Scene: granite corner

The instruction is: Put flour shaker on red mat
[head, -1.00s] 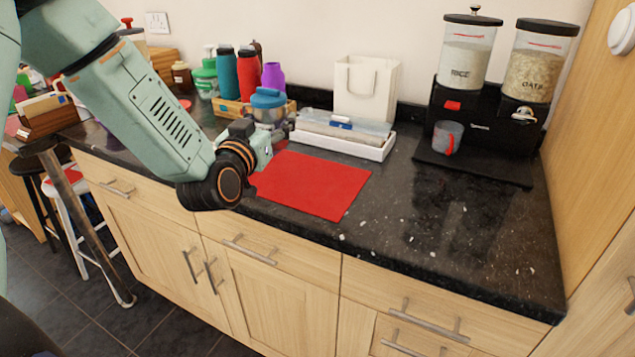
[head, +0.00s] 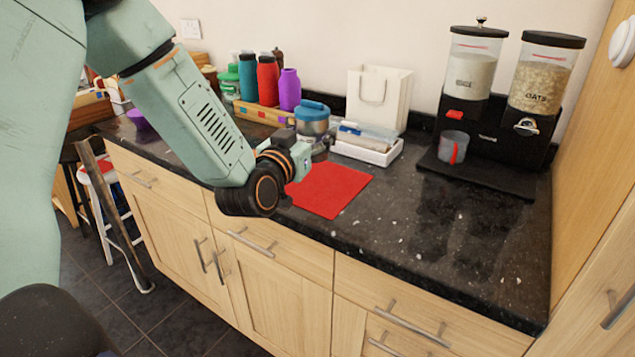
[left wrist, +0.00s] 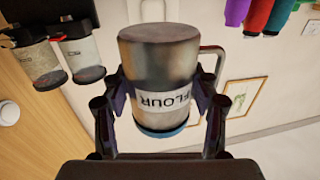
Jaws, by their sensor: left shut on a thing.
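The flour shaker (head: 312,126) is a metal can with a blue lid, at the back left of the red mat (head: 332,190) in the head view. My left gripper (head: 318,147) is shut on it. In the left wrist view the shaker (left wrist: 160,62) shows upside down, its FLOUR label between the two fingers (left wrist: 158,104). The mat lies flat on the dark counter, its left part hidden behind my left arm. I cannot tell how high the shaker is above the counter. My right gripper is not in view.
A white tray (head: 368,152) with packets lies right of the shaker, a white bag (head: 380,98) behind it. Bottles (head: 267,80) stand in a wooden crate at the back left. A cereal dispenser (head: 490,135) with a cup (head: 453,147) stands right. The front right counter is clear.

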